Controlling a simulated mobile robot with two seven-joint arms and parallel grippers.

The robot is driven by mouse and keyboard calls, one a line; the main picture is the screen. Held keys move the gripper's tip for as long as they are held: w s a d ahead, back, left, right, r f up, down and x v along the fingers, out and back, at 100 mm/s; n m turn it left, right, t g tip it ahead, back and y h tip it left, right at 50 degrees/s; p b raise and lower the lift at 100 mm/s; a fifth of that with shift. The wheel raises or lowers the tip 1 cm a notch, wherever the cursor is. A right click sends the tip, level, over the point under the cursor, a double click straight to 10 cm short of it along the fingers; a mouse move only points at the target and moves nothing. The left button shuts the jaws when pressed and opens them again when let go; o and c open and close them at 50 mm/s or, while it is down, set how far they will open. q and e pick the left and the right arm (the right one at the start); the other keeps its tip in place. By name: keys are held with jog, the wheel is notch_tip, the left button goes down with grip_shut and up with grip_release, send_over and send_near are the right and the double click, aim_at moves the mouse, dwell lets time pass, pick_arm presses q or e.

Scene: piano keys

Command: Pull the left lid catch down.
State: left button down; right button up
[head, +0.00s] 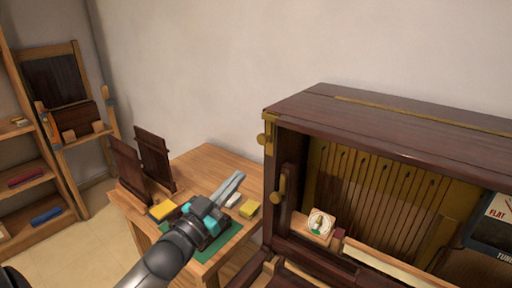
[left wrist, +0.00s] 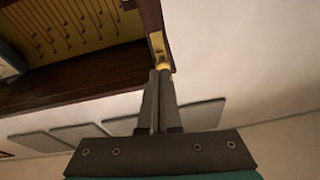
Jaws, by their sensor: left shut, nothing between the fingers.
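The upright piano (head: 400,115) has a dark wood case, open at the front. A brass catch (head: 267,139) sits on the upper left edge of its case. In the left wrist view, the closed fingertips (left wrist: 161,73) line up with a brass knob (left wrist: 163,66) below a brass plate (left wrist: 157,44) on the case edge. I cannot tell if they touch. My right gripper is out of view.
A shelf (head: 20,175) stands far left.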

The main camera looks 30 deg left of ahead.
aim_at(271, 120)
pick_arm(q)
notch_tip(271, 120, up, 7)
jog(key=s+m+t+h, duration=0.1)
jog(key=m+t+h, duration=0.1)
jog(key=h, duration=0.1)
jog(key=shift+s+a+f, duration=0.15)
jog(key=shift+s+f, duration=0.05)
jog(key=shift+s, duration=0.05)
jog(key=w, duration=0.6)
jog(key=w+d+r, duration=0.1)
jog(key=w, duration=0.2)
jog(key=shift+w, duration=0.25)
